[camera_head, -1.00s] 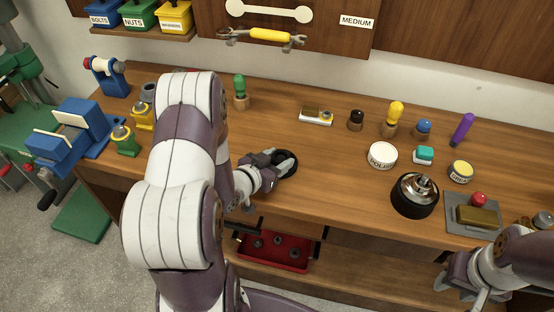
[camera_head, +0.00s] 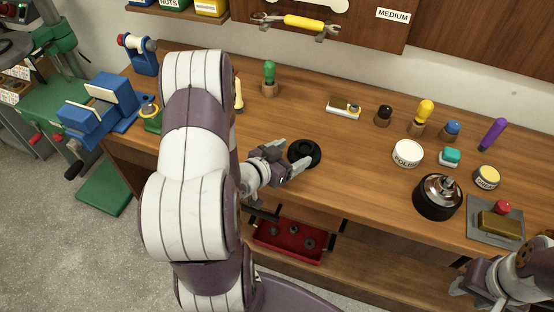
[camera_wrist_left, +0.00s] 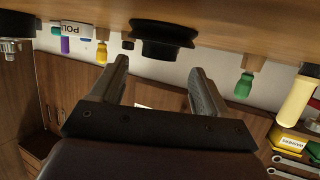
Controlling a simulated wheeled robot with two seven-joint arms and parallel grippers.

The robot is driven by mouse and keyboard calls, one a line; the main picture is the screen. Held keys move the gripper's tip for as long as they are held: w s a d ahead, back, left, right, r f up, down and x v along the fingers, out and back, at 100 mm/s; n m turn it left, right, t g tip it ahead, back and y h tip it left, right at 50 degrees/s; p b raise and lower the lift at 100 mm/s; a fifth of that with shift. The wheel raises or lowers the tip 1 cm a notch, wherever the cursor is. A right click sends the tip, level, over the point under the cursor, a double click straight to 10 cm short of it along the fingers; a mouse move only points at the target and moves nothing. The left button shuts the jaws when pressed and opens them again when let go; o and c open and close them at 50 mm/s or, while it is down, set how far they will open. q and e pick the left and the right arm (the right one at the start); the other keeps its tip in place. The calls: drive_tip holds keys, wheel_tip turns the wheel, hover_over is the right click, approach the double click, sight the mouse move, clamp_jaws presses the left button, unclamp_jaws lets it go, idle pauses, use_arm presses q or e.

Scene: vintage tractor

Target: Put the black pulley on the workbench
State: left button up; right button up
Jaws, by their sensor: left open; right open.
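In the left wrist view the pulley (camera_wrist_left: 164,38) appears upside down against the bench top, beyond the fingertips. My left gripper (camera_head: 291,160) is open and empty, just left of the pulley. Its two fingers (camera_wrist_left: 160,78) are spread in the left wrist view, with a gap to the pulley. My right gripper (camera_head: 483,291) is at the lower right, in front of the bench and away from the pulley.
A red drawer (camera_head: 290,242) with dark round parts stands open below the bench edge. A black round device (camera_head: 438,198), a white round tin (camera_head: 407,153) and a grey tray (camera_head: 496,222) sit to the right. A green-handled tool (camera_head: 269,75) stands behind the pulley.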

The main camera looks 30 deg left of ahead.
use_arm(q)
drive_tip(key=v, duration=0.7)
drive_tip(key=shift+a+f+g, duration=0.1)
drive_tip(key=shift+g, duration=0.2)
drive_tip(key=g, duration=0.1)
drive_tip(key=w+f+g+y, duration=0.1)
drive_tip(key=g, duration=0.1)
drive_tip(key=w+g+y, duration=0.1)
drive_tip(key=shift+a+f+g, duration=0.3)
drive_tip(key=shift+s+d+r+g+y, duration=0.15)
drive_tip(key=shift+d+g+y, duration=0.1)
drive_tip(key=shift+d+g, duration=0.25)
drive_tip(key=shift+d+r+g+y, duration=0.15)
drive_tip(key=shift+d+g+y, duration=0.1)
drive_tip(key=shift+d+g, duration=0.25)
drive_tip(key=s+d+r+n+g, duration=0.1)
drive_tip(key=s+d+r+g, duration=0.2)
drive_tip(key=d, duration=0.6)
drive_tip(key=s+g, duration=0.2)
drive_tip(key=s, duration=0.1)
drive_tip(key=shift+s+d+n+h, duration=0.2)
drive_tip(key=shift+n+h, duration=0.1)
drive_tip(key=shift+h, duration=0.1)
drive_tip(key=shift+w+r, duration=0.1)
